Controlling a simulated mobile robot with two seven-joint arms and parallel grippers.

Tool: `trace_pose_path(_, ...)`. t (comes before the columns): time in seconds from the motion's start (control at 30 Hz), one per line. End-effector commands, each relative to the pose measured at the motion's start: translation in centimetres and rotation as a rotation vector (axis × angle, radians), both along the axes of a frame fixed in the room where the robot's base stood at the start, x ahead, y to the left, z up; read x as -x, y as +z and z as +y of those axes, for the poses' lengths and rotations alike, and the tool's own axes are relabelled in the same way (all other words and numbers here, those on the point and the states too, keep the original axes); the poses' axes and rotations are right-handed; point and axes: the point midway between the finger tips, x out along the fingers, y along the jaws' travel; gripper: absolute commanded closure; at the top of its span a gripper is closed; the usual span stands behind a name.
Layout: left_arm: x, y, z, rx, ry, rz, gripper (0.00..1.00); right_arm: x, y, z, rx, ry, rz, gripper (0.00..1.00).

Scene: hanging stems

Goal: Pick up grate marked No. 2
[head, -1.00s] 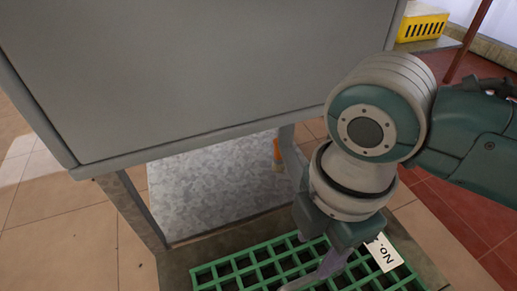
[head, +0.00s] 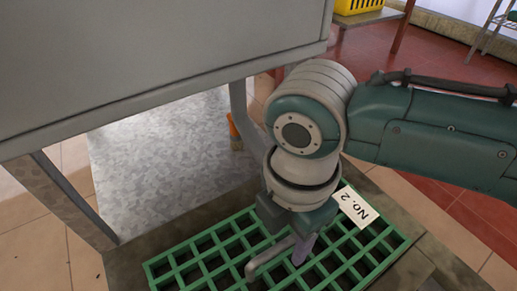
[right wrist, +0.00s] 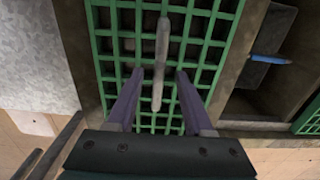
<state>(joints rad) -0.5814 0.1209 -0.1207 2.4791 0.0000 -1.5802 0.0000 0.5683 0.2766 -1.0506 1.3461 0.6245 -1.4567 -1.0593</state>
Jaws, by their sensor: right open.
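The green grate (head: 215,262) lies flat at floor level, with a white label (head: 357,207) reading "No. 2" at its far right corner. It also fills the middle of the right wrist view (right wrist: 215,42). A grey bar handle (head: 262,262) stands over the grate; in the right wrist view the handle (right wrist: 162,40) runs lengthwise. My right gripper (head: 294,252) points down over the grate, open. In the right wrist view its two purple fingers (right wrist: 160,74) lie on either side of the handle, apart from it. I cannot tell how deep they reach. My left gripper is out of view.
A large grey cabinet (head: 150,60) on legs overhangs at the left, close to my right arm. An orange-handled brush (head: 234,132) stands near its leg. A yellow crate (head: 358,6) is at the back. In the right wrist view a blue object (right wrist: 268,59) lies right of the grate.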

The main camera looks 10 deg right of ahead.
Motion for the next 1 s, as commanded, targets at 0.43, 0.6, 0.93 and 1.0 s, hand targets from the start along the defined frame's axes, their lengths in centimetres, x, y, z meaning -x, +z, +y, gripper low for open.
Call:
trace_pose_path(0.43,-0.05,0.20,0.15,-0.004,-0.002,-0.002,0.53,0.00,0.18,0.01,0.000,0.000,0.000,0.84)
trace_pose_path(0.6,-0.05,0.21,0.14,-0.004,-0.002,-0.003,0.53,0.01,0.18,0.00,0.000,0.000,0.000,1.00)
trace_pose_path(0.93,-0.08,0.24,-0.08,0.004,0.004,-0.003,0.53,0.01,0.17,0.00,0.000,0.000,0.000,1.00)
trace_pose_path(1.0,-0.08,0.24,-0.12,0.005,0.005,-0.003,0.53,0.01,0.17,0.00,0.000,0.000,0.000,1.00)
